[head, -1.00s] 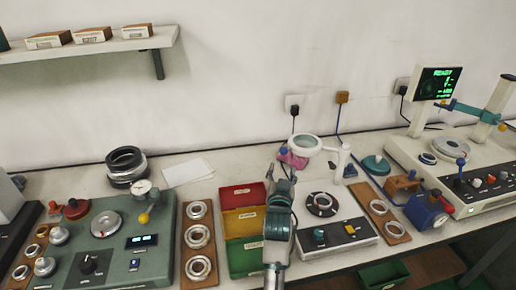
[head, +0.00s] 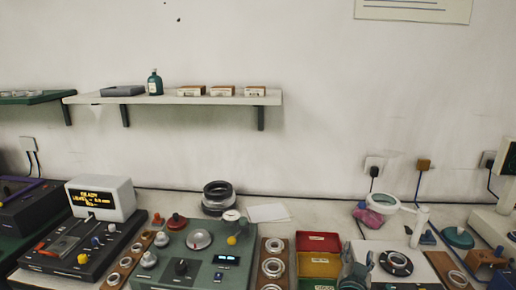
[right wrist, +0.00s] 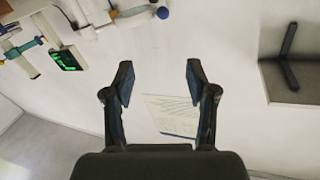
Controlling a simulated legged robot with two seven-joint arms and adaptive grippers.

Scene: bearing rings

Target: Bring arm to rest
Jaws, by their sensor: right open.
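My right gripper (head: 357,268) shows at the bottom edge of the head view, in front of the red, yellow and green bins and beside the white device with a dark ring. Most of my right arm is out of the picture. In the right wrist view the two dark fingers (right wrist: 160,82) stand apart with nothing between them, with a wall and a printed sheet (right wrist: 170,115) behind. My left gripper is in neither view.
The bench holds a green control panel (head: 195,257), a wooden ring board (head: 272,263), bins (head: 318,242), a white ring device (head: 416,264), a magnifier (head: 384,200) and a black tester (head: 82,250). A shelf (head: 180,99) is on the wall. Bare bench (head: 320,218) shows behind the bins.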

